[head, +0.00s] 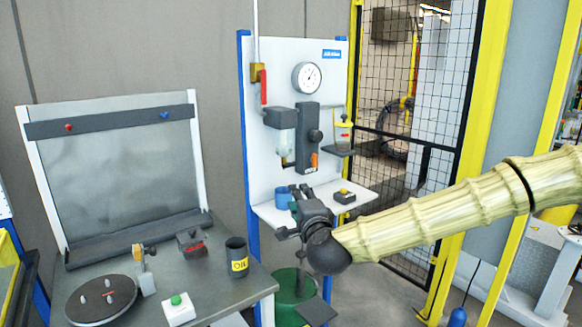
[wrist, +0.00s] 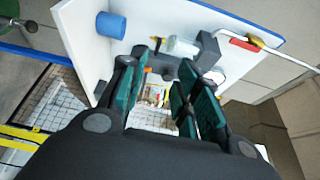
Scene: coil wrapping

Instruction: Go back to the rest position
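My gripper (head: 292,210) is in front of the small shelf on the white panel in the head view, at the end of my pale, bamboo-textured arm. The wrist view shows its two dark fingers with green inner pads (wrist: 165,85) spread apart, with nothing held between them. A blue cup (head: 281,197) stands on the shelf just behind the gripper and shows at the upper left in the wrist view (wrist: 111,25). The gripper hides part of the shelf, and I cannot tell whether it touches it.
The white panel (head: 272,75) carries a gauge (head: 308,77) and red-handled valve (head: 263,86). A dark table (head: 215,293) at left holds a black OIL cup (head: 237,257), turntable (head: 101,299) and green-button box (head: 178,309). A green bin (head: 291,296) is below; a yellow-framed mesh fence (head: 400,140) stands behind.

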